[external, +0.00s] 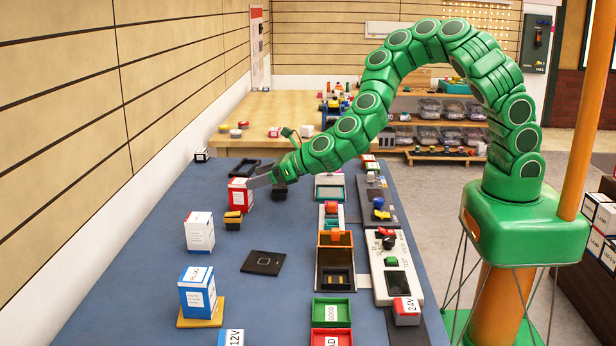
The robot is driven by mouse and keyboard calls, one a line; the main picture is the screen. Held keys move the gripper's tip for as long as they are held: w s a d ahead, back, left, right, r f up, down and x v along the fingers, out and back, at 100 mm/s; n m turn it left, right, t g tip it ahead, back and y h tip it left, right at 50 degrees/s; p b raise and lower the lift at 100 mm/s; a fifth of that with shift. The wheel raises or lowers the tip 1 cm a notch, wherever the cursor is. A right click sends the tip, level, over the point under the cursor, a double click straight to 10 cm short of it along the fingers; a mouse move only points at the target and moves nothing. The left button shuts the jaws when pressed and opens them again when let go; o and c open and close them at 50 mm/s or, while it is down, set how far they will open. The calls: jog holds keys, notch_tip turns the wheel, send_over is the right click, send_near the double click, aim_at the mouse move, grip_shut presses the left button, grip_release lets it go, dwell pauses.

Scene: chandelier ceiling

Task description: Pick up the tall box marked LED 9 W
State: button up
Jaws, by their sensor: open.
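No marking LED 9 W can be read from here, so I cannot tell for sure which box it is. A red and white box (240,195) stands at the left of the blue table. A white box with small print (199,232) stands nearer, and a blue and white box (197,292) stands on a tan board nearer still. My gripper (264,183) is open, just right of the red and white box and close to its upper part. I cannot tell whether they touch. Nothing shows held in the jaws.
A yellow and black block (233,220) sits close in front of the red and white box. A flat black plate (263,263) lies mid-table. Trays and a white test panel (396,268) line the right side. The wooden wall (90,130) bounds the left.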

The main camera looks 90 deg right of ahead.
aim_at(240, 181)
jog(key=shift+f+x, duration=0.1)
jog(key=shift+x, duration=1.6)
jog(key=shift+f+x, duration=0.15)
jog(key=shift+x, duration=1.6)
jog(key=shift+s, duration=0.1)
jog(key=c, duration=1.1)
jog(key=shift+r, duration=0.1)
